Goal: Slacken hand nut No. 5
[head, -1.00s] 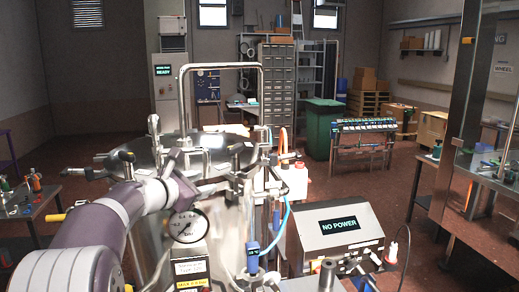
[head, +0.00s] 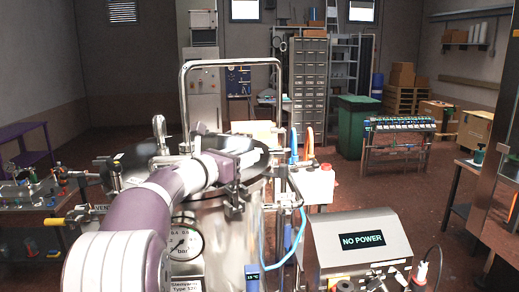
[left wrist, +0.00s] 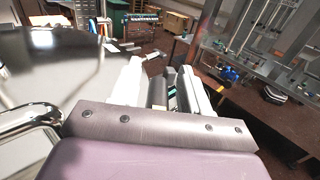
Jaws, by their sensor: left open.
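A steel vessel (head: 238,228) with a round lid stands in front of me. Clamps with hand nuts sit around the lid's rim, one at the left (head: 115,168) and one at the front right (head: 234,198). I cannot read any number, so I cannot tell which is No. 5. My left gripper (head: 258,153) reaches over the lid's right part, partly hidden by its own wrist. In the left wrist view, its white fingers (left wrist: 162,70) are apart, with dark parts beyond and between them; I see nothing held. The shiny lid (left wrist: 50,65) lies left of them. My right gripper is not in view.
A tall bent steel handle (head: 232,64) rises over the lid. A pressure gauge (head: 182,241) is on the vessel's front. A control box (head: 358,243) reading "NO POWER" stands at the right, near blue hose (head: 291,245). A cluttered bench (head: 30,200) is at the left.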

